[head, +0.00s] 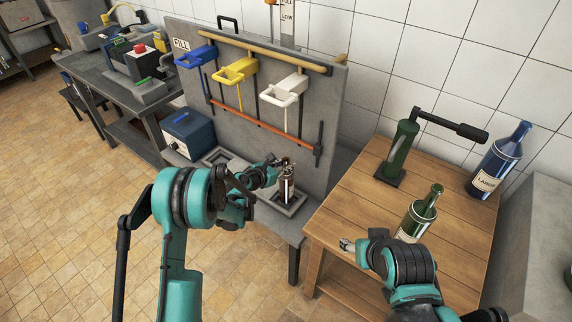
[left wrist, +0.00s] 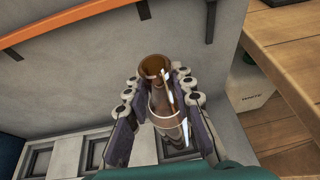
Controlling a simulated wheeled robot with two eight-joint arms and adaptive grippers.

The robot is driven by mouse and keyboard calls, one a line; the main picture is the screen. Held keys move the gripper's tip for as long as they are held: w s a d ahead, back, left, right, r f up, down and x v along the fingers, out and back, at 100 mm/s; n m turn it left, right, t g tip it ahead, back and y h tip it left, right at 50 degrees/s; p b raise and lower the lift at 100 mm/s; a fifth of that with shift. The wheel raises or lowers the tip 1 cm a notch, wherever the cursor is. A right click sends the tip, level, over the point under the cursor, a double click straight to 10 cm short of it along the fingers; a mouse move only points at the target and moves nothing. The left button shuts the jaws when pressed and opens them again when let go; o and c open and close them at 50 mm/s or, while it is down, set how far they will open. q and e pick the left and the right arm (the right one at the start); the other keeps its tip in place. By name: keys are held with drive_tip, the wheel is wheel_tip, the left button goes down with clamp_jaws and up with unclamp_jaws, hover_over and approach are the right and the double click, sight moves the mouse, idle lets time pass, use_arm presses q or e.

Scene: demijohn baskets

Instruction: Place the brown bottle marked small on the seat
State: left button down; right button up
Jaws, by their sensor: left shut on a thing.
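The small brown bottle (head: 287,190) is upright between the fingers of my left gripper (head: 281,167), at the right-hand end of the row of square grey seats.
A grey panel (head: 325,105) with blue, yellow and white levers and an orange bar stands behind the seats. A blue box (head: 188,132) is at the left. The wooden table (head: 345,215) bears a green bottle (head: 420,215), a blue bottle marked large (head: 499,158) and a dark green device (head: 400,152).

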use_arm(q)
drive_tip(key=shift+f, duration=0.85)
idle(0.5)
drive_tip(key=c, duration=1.2)
unclamp_jaws()
drive_tip(key=v, duration=1.2)
drive_tip(key=shift+r, duration=0.1)
drive_tip(key=shift+w, duration=0.1)
